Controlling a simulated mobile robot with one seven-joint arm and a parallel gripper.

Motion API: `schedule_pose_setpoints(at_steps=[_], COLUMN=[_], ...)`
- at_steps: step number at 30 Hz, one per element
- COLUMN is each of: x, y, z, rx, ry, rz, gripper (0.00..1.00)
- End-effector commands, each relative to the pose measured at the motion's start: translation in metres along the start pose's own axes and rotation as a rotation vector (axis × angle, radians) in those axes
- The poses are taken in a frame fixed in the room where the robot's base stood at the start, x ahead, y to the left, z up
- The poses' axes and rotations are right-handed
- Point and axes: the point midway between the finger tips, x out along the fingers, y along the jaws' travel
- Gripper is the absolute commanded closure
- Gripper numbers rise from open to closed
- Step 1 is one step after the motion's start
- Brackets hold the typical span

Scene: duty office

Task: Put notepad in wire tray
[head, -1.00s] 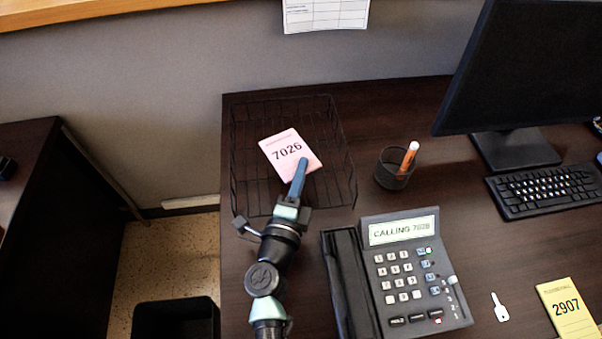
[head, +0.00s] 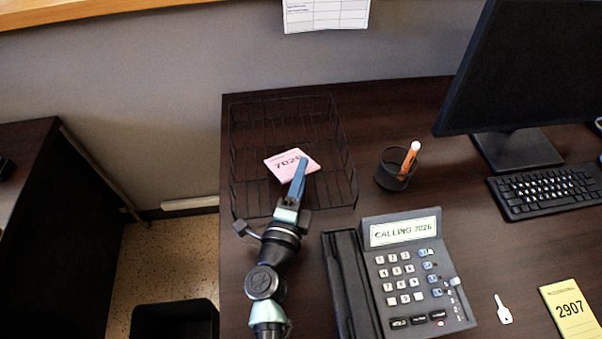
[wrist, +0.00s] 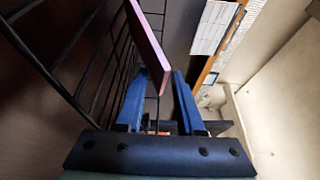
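In the wrist view, the fingers (wrist: 160,76) stand apart with a gap. The notepad (wrist: 150,45) shows edge-on, its lower end at this gap, and it slants away up and left across the left finger's line. It looks loose and tipping. The tray's wires (wrist: 75,60) are close on the left. Whether the notepad touches the tray floor is unclear.
A desk phone (head: 400,275) stands right of my arm, its display reading CALLING 7026. A pen cup (head: 392,172) stands right of the tray. A yellow notepad (head: 570,308), a key (head: 502,310), a keyboard (head: 545,190) and a monitor (head: 525,70) are farther right.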

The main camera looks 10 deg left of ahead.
Motion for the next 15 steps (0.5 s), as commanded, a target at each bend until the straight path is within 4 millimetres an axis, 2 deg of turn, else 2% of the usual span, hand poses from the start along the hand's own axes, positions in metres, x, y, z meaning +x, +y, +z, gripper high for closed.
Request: schedule_pose_setpoints(at_steps=[8, 15], x=[-0.003, -0.055], y=[-0.016, -0.011], z=[0.0, 0.0], rx=[0.001, 0.0], ry=[0.0, -0.001], rz=[0.001, 0.004], gripper=[0.64, 0.64])
